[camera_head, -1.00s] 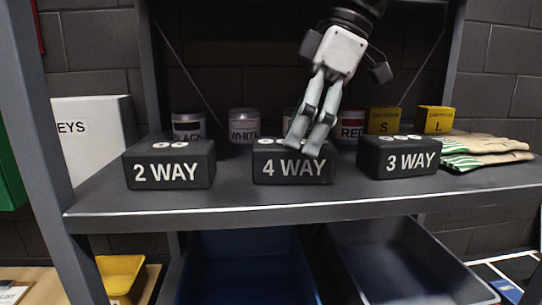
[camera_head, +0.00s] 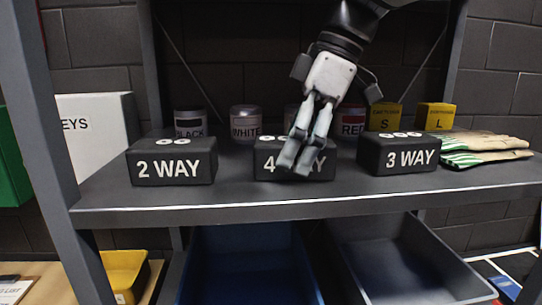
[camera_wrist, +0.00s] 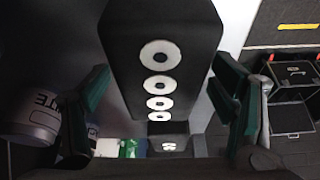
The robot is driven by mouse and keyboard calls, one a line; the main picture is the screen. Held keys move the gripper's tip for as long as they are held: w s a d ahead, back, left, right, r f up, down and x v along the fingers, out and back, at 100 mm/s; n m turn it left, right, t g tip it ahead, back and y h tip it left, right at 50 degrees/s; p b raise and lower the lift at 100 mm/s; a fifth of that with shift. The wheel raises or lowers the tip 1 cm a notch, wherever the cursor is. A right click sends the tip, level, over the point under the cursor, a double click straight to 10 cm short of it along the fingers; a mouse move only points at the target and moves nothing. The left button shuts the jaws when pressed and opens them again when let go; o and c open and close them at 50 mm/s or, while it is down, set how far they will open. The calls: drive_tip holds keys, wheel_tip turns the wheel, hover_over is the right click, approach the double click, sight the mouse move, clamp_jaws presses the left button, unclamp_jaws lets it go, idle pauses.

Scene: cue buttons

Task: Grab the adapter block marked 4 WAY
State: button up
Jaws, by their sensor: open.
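The black adapter block marked 4 WAY (camera_head: 262,158) sits in the middle of the shelf's front row, its label partly covered by my fingers. My gripper (camera_head: 301,166) is open and points down at this block, overlapping its right half in the head view. In the wrist view, the block (camera_wrist: 125,60) with its row of white rings lies between my spread fingers (camera_wrist: 160,88), with a gap at each side. I cannot tell how far down the fingers reach along it.
The 2 WAY block (camera_head: 172,162) stands to the left and the 3 WAY block (camera_head: 399,154) to the right. Behind are cans marked BLACK (camera_head: 189,122), WHITE (camera_head: 245,122) and RED (camera_head: 350,120), and yellow boxes (camera_head: 435,116). Gloves (camera_head: 487,148) lie at the right.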

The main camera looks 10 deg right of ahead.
drive_tip(key=c, duration=1.5)
